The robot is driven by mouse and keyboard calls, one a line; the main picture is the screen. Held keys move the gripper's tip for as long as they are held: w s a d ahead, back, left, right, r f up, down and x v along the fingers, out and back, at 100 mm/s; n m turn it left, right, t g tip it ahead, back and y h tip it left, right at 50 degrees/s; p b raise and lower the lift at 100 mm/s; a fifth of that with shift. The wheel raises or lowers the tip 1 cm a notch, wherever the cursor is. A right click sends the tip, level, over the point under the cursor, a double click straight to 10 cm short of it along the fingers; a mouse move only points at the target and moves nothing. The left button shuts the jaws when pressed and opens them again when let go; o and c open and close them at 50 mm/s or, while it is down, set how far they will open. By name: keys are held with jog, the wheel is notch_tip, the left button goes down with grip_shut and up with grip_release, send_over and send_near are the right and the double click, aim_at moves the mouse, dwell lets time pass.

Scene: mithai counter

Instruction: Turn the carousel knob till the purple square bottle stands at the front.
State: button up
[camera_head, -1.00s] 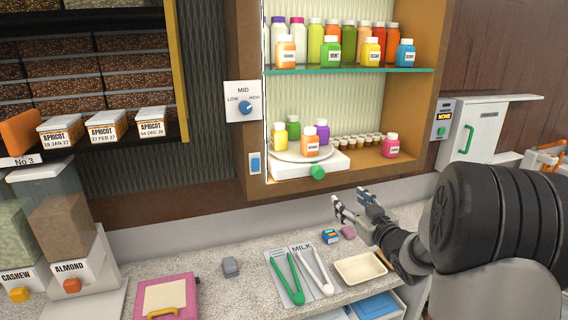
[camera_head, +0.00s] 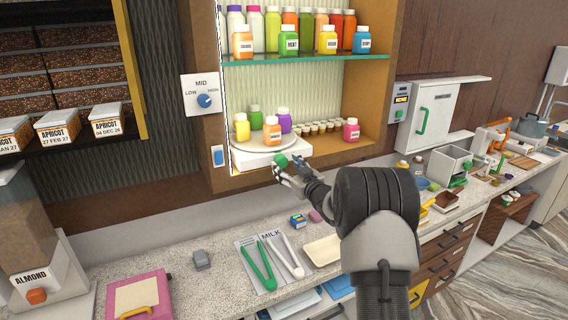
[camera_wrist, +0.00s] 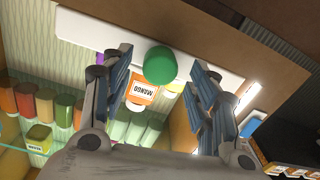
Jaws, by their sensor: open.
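The white carousel (camera_head: 240,143) stands on the cabinet's lower shelf. Its green knob (camera_head: 281,161) is at the front of the base. On it, an orange bottle (camera_head: 272,131) is at the front, a yellow one (camera_head: 242,127) at left, a green one (camera_head: 255,118) behind, and the purple square bottle (camera_head: 284,120) at right, partly hidden by the orange one. My gripper (camera_head: 284,168) is at the knob. In the wrist view, the round knob (camera_wrist: 160,66) shows between the open fingers of my gripper (camera_wrist: 160,72), with gaps on both sides.
Small brown-capped jars (camera_head: 318,128) and a pink bottle (camera_head: 351,130) stand right of the carousel. A glass shelf (camera_head: 310,57) with several bottles is above. Below, the counter holds tongs (camera_head: 262,262) and a cream tray (camera_head: 322,250). A dial panel (camera_head: 201,94) is at left.

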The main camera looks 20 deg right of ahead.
jog(key=shift+w, duration=1.3)
jog(key=shift+a, duration=0.1)
jog(key=c, duration=1.1)
jog(key=shift+o, duration=0.2)
